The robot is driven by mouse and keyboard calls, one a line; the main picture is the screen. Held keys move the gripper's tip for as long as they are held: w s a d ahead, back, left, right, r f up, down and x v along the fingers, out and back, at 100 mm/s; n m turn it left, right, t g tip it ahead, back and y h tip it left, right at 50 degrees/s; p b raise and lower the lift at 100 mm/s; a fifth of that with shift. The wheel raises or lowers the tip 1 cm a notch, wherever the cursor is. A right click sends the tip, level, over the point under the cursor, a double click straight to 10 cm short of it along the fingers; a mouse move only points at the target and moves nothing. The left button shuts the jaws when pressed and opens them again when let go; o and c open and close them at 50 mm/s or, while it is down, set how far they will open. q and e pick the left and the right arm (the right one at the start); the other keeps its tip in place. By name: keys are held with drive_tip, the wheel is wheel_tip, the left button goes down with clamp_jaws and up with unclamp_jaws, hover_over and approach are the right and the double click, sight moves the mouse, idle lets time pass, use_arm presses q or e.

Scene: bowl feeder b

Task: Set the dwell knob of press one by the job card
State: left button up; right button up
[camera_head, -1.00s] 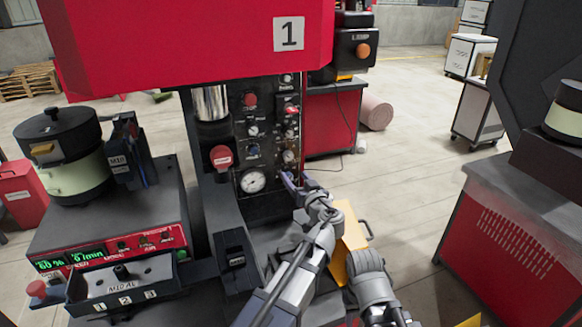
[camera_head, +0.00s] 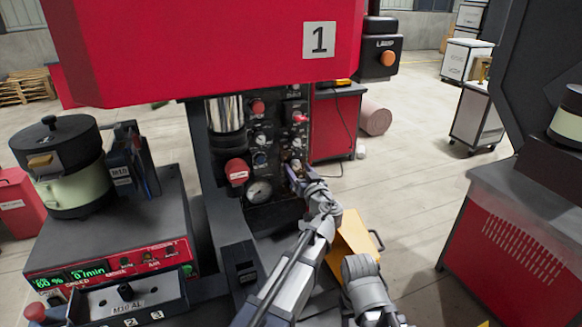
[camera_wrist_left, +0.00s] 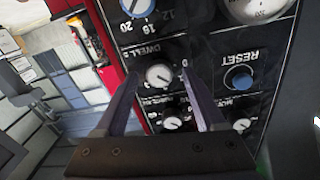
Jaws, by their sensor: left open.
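Press one (camera_head: 190,55) is the large red machine with a "1" plate (camera_head: 319,40); its black control panel (camera_head: 272,128) is below. My left gripper (camera_head: 291,168) is at the panel's lower right part, right of the pressure gauge (camera_head: 259,191). In the left wrist view the panel is upside down. The dwell knob (camera_wrist_left: 160,75), small and grey beside its DWELL label, sits between the two open fingers of my left gripper (camera_wrist_left: 160,82). A gap shows on both sides of the knob. Its exact setting is too small to read. I cannot make out a job card.
The blue RESET button (camera_wrist_left: 239,78) and other knobs (camera_wrist_left: 173,123) lie close to the fingers. A feeder (camera_head: 105,235) with a bowl stands left of the press. A yellow box (camera_head: 352,245) is right of my arm. Open floor lies further right.

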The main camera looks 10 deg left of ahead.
use_arm(q)
drive_tip(key=shift+w+a, duration=0.1)
drive_tip(key=shift+w, duration=0.15)
drive_tip(key=shift+s, duration=0.1)
drive_tip(key=shift+c, duration=0.4)
clamp_jaws()
